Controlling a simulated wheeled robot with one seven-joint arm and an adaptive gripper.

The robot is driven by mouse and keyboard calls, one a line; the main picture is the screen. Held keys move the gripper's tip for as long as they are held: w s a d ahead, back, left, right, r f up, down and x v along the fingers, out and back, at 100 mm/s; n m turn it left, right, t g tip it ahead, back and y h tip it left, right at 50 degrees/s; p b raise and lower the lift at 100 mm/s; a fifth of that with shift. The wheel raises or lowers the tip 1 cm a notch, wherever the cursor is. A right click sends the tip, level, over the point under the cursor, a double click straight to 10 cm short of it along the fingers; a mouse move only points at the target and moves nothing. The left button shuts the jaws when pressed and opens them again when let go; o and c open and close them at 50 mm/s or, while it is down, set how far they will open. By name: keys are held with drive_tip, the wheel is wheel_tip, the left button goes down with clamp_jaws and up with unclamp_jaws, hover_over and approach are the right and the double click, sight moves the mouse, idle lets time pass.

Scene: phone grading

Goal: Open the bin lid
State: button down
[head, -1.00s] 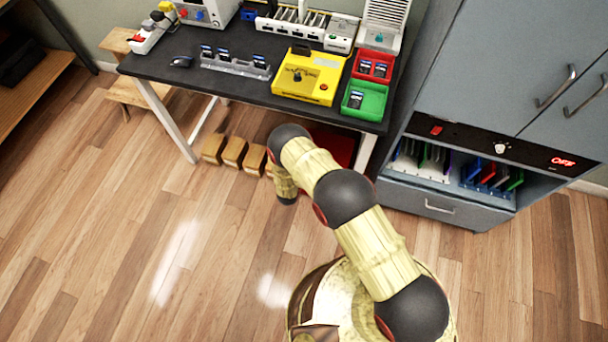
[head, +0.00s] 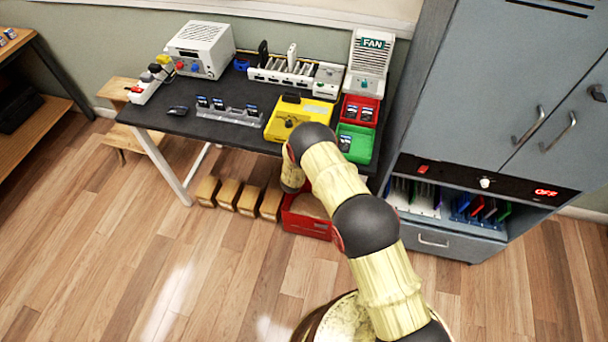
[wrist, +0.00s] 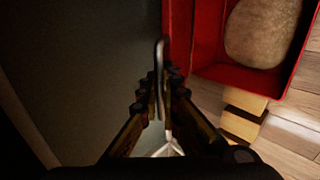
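In the head view the red bin (head: 306,224) stands on the floor under the table's front edge, its inside open to view with something tan in it. The wrist view shows the bin (wrist: 234,75) at upper right, with a rounded tan object (wrist: 262,32) inside. My gripper (wrist: 161,78) has its fingers close together on either side of a thin metal bar handle (wrist: 159,50). A dark grey panel (wrist: 85,65) fills the wrist view's left; I cannot tell for certain that it is the lid. In the head view my arm hides the gripper.
Several wooden blocks (head: 246,201) stand left of the bin. The table (head: 180,125) above carries a yellow box (head: 290,122) and red and green trays. A grey cabinet (head: 470,110) stands close on the right. The floor in front is clear.

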drive_tip(key=shift+w+r, duration=0.3)
drive_tip(key=c, duration=2)
unclamp_jaws()
drive_tip(key=shift+f, duration=0.1)
drive_tip(key=shift+s, duration=0.15)
drive_tip(key=v, duration=1.1)
drive_tip(key=shift+s+r, duration=0.25)
drive_tip(key=shift+r, duration=0.05)
drive_tip(key=shift+a, duration=0.15)
drive_tip(key=shift+c, duration=0.2)
